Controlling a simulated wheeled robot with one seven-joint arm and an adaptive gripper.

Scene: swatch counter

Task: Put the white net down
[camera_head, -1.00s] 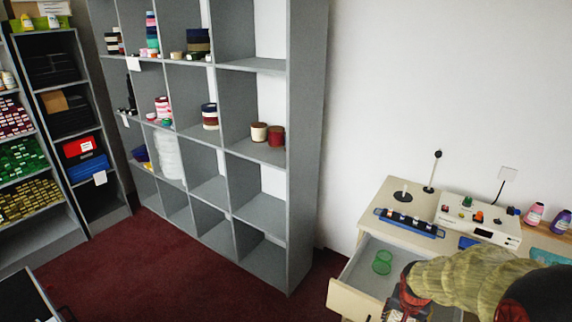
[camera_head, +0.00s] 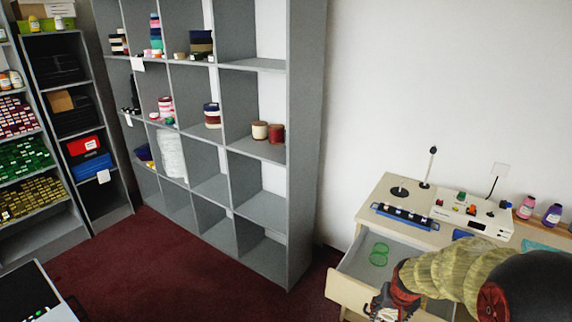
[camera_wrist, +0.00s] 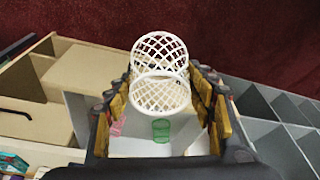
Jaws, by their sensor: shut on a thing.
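The white net (camera_wrist: 161,53) is an open mesh piece with a narrow waist, between my gripper's fingers in the wrist view. My gripper (camera_wrist: 163,88) is shut on it. In the head view my gripper (camera_head: 385,303) is at the front of an open drawer (camera_head: 349,292); I cannot make out the white net there. A green net (camera_head: 379,254) of similar shape is inside the drawer. It also shows in the wrist view (camera_wrist: 161,130), beyond the white net.
The wooden counter above the drawer holds a blue rack (camera_head: 404,218), a white device (camera_head: 470,217) and bottles (camera_head: 526,207). A tall grey shelf (camera_head: 305,150) stands to the left, with white mesh-like material (camera_head: 171,153) in one compartment. Dark red floor (camera_head: 130,265) lies open in front.

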